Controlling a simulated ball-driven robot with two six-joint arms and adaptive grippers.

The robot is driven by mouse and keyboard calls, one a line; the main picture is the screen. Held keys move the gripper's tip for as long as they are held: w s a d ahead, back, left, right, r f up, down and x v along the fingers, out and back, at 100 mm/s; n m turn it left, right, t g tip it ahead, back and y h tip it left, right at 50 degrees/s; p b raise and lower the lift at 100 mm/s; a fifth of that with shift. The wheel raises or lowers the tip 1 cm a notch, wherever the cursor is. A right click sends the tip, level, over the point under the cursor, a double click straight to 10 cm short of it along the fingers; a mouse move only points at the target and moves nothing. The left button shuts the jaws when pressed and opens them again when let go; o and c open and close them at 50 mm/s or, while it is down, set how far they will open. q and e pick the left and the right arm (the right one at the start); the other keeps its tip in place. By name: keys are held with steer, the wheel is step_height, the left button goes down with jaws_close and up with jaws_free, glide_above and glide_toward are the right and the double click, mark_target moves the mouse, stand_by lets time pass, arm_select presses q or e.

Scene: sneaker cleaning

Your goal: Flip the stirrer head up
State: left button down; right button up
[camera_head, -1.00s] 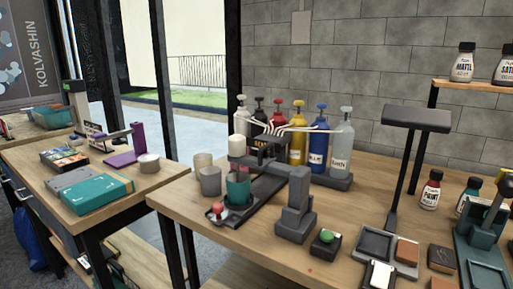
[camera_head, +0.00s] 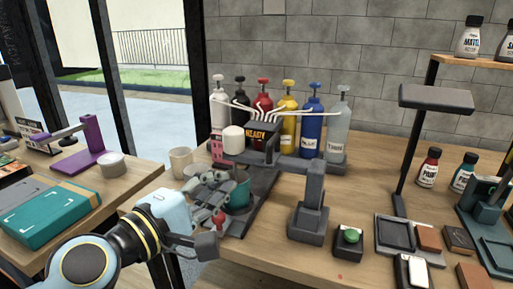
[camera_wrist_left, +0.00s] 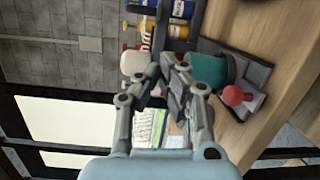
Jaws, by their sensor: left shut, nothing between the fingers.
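The stirrer stands on the right-hand table, with a grey post (camera_head: 310,205) and an arm reaching left to the white stirrer head (camera_head: 233,140). The head sits above a teal cup (camera_head: 240,195) and also shows in the wrist view (camera_wrist_left: 132,62). A red knob (camera_head: 219,221) is at the front of its base. My left gripper (camera_head: 212,184) is shut and empty, at the left side of the cup and below the head. It partly hides the cup. In the wrist view its fingertips (camera_wrist_left: 172,70) lie between head and cup. My right gripper is out of view.
Coloured bottles (camera_head: 287,115) stand behind the stirrer, with a dispenser marked READY (camera_head: 262,133). Beige cups (camera_head: 181,162) are at its left. A green button box (camera_head: 348,239) and a lamp-like stand (camera_head: 436,98) are to the right. A gap separates the two tables.

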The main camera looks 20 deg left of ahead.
mark_target(253, 156)
arm_select(q)
step_height(253, 156, up, 4)
steer(key=shift+w+d+f+n+t+h, duration=0.1)
steer(key=shift+f+n+t+h, duration=0.05)
steer(key=shift+n+t+h, duration=0.2)
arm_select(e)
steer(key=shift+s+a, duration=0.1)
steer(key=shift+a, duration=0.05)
arm_select(q)
steer(key=shift+p+x, duration=0.7)
steer(key=shift+x, duration=4.35)
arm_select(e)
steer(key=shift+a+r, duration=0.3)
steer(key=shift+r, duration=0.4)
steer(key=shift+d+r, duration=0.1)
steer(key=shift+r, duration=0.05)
